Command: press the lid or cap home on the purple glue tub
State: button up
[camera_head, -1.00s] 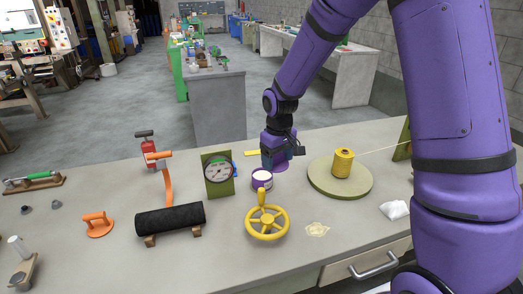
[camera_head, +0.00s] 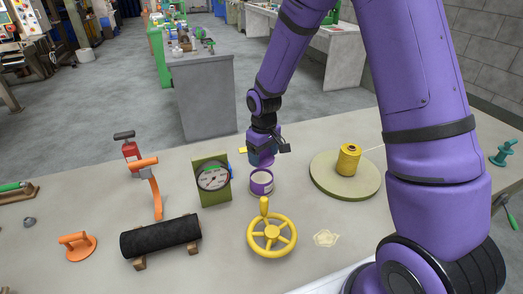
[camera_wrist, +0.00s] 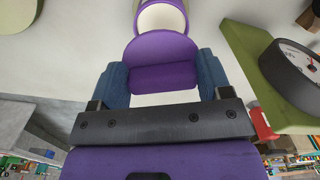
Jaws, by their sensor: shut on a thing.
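The purple glue tub (camera_head: 261,188) stands upright on the bench, a pale round top showing inside its purple rim. It also shows in the wrist view (camera_wrist: 139,18), at the top edge and partly cut off. My gripper (camera_head: 263,158) is just behind and above the tub in the head view. In the wrist view my gripper (camera_wrist: 163,80) has its blue fingers on both sides of a purple lid (camera_wrist: 160,48) and is shut on it. The lid is apart from the tub in the picture; its height above the tub is hard to tell.
A green-framed gauge (camera_head: 212,178) stands close left of the tub, and a yellow handwheel (camera_head: 272,238) lies in front. A round board (camera_head: 326,182) with a yellow spool (camera_head: 348,159) is to the right. A black roll (camera_head: 160,237) lies at the left.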

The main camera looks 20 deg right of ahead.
jog(key=shift+f, duration=3.2)
jog(key=shift+f, duration=0.2)
jog(key=o, duration=1)
jog(key=shift+c, duration=0.2)
jog(key=shift+r, duration=0.15)
jog(key=shift+r, duration=3.35)
grip_shut()
